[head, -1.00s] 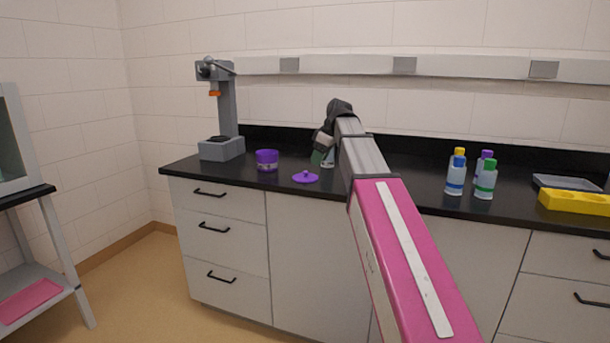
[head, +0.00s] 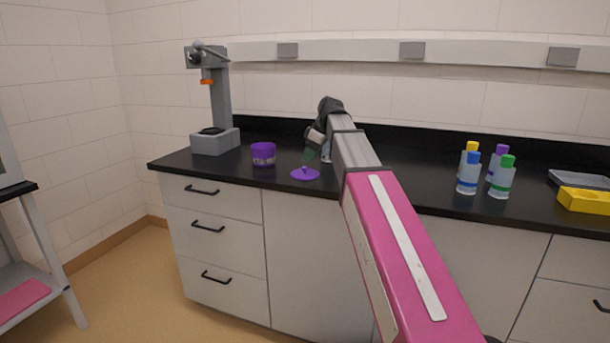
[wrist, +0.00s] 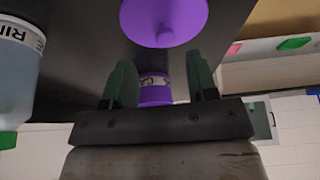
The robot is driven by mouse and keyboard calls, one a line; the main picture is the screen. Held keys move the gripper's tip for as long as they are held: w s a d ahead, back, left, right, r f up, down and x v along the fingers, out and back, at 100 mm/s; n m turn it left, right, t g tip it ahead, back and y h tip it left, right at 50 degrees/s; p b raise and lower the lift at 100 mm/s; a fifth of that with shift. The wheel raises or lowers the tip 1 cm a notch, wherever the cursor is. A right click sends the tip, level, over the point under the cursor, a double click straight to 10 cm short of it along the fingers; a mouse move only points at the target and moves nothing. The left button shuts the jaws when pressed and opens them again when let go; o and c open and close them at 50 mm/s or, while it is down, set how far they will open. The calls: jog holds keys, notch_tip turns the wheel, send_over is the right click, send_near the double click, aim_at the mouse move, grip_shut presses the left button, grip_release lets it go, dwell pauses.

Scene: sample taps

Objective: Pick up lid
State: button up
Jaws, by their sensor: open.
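The purple lid (head: 305,174) lies flat on the black counter near its front edge, with a small knob on top. It also shows at the top of the wrist view (wrist: 164,20), beyond my fingertips. A purple jar (head: 263,154) with a label stands left of the lid; the wrist view shows part of it (wrist: 154,90) between my fingers. My gripper (head: 312,154) is just above and beside the lid in the head view, partly hidden by my arm. In the wrist view its two green fingers (wrist: 160,82) are apart, with nothing held between them.
A grey stand press (head: 215,140) is at the counter's left end. A labelled bottle (wrist: 18,70) is close on the left in the wrist view. Several capped bottles (head: 468,175), a yellow rack (head: 585,200) and a grey tray (head: 580,179) stand to the right.

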aim_at(305, 171)
jog(key=shift+s+x, duration=0.15)
jog(key=shift+x, duration=1.2)
jog(key=shift+s+x, duration=0.1)
jog(key=shift+x, duration=1.2)
jog(key=shift+a, duration=0.15)
jog(key=c, duration=1)
